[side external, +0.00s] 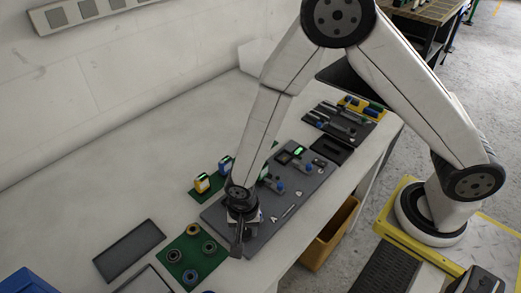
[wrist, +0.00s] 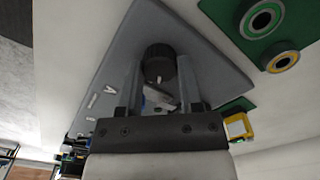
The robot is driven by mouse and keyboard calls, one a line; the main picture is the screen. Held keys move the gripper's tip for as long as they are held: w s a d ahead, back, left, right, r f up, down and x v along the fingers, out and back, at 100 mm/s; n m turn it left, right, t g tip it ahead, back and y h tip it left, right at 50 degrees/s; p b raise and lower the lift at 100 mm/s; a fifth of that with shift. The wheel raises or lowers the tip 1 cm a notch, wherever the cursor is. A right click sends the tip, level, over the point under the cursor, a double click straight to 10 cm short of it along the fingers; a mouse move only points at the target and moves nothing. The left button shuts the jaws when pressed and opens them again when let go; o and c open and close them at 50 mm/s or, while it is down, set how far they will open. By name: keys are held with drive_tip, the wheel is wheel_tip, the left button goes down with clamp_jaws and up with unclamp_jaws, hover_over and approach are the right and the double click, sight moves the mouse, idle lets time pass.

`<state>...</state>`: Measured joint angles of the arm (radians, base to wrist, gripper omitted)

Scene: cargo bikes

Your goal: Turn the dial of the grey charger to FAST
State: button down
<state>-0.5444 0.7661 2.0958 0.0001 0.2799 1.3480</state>
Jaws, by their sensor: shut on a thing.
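The grey charger panel (wrist: 215,75) fills the middle of the wrist view; it also shows as a grey board (side external: 218,217) on the bench in the side view. A round dark dial (wrist: 158,50) stands on it near one end. My gripper (wrist: 159,66) has one finger on each side of the dial and is shut on it. White marks (wrist: 92,101) show on the panel left of the dial, too small to read. In the side view my gripper (side external: 240,228) is at the panel's near end and hides the dial. The dial's setting cannot be told.
A green mat with several rings (side external: 191,257) lies left of the panel's near end. A dark grey tray (side external: 129,250) lies further left. Small blue-knobbed parts (side external: 279,187) sit on the board's far half. An orange bin (side external: 330,235) stands below the bench edge.

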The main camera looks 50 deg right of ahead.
sight(245, 231)
drive_tip(key=shift+m, duration=1.2)
drive_tip(key=shift+c, duration=1.3)
unclamp_jaws()
drive_tip(key=shift+r, duration=0.2)
drive_tip(key=shift+r, duration=3.75)
drive_tip(key=shift+d, duration=0.1)
